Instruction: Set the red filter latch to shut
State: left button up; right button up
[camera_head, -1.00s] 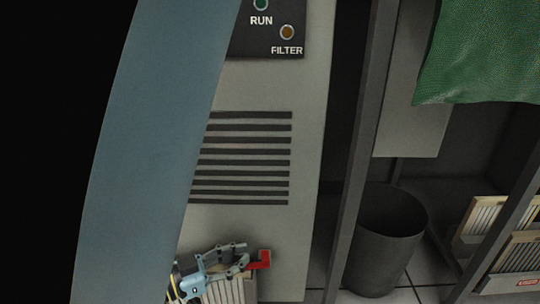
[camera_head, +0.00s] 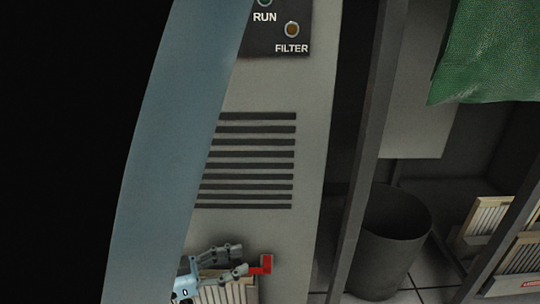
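The red filter latch (camera_head: 266,263) is a small red L-shaped handle low on the grey cabinet front, beside the upper right corner of a pale pleated filter (camera_head: 228,293). My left gripper (camera_head: 243,259) is in front of the filter, just left of the latch. Its two fingers are spread apart, one above the other. The lower fingertip overlaps the left end of the latch in the picture; I cannot tell whether it touches. My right gripper is not in view.
The grey cabinet (camera_head: 305,150) has dark vent slots and a FILTER lamp (camera_head: 292,29) above. A dark bin (camera_head: 392,240) stands to the right, past a grey post (camera_head: 362,150). Framed filters (camera_head: 490,225) lean at far right. A green cloth (camera_head: 490,55) hangs above.

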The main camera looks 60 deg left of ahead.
pick_arm(q)
jog(key=shift+o, duration=0.9)
jog(key=shift+w, duration=0.25)
jog(key=s+a, duration=0.1)
jog(key=s, duration=1.1)
jog(key=shift+a, duration=0.3)
jog(key=shift+s, duration=0.1)
